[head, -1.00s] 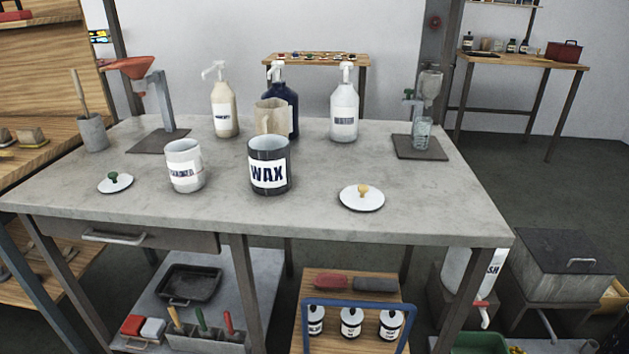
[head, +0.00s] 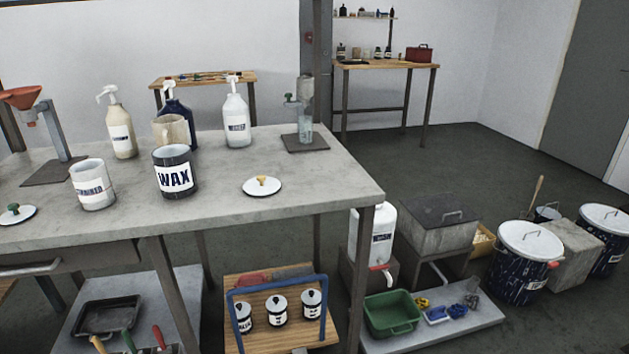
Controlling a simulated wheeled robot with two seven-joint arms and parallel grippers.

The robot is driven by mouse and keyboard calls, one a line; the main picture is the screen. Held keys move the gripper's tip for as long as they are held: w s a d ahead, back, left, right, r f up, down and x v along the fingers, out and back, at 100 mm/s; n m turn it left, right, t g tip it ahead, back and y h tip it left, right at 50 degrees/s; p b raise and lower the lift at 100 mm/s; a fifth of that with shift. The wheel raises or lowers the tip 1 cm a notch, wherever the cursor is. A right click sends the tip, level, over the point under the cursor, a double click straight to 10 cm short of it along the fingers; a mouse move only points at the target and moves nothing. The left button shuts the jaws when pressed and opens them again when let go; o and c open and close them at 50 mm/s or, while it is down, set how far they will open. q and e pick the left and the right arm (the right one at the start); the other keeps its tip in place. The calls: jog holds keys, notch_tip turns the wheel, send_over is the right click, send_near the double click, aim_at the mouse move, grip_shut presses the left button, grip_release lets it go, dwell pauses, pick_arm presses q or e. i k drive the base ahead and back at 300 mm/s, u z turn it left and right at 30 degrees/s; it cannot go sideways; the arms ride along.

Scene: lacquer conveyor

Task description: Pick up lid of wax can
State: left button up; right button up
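The dark wax can (head: 175,172) with a white WAX label stands upright and open on the grey table (head: 320,190). A white round lid with a yellow knob (head: 262,186) lies flat on the table to the right of the can. A second white lid with a green knob (head: 15,214) lies at the left edge of the view, near a white labelled can (head: 92,184). Which lid belongs to the wax can is not marked. Neither of my grippers shows in the head view.
Pump bottles (head: 236,115) and a beige jug (head: 171,130) stand behind the cans. A dispenser stand (head: 305,140) is at the back right corner. Green tub (head: 392,312) and speckled drums (head: 525,262) stand low at right. The table's right front is clear.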

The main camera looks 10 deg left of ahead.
aim_at(262, 185)
jog(key=z, duration=0.55)
jog(key=i, duration=0.6)
jog(key=z, duration=0.15)
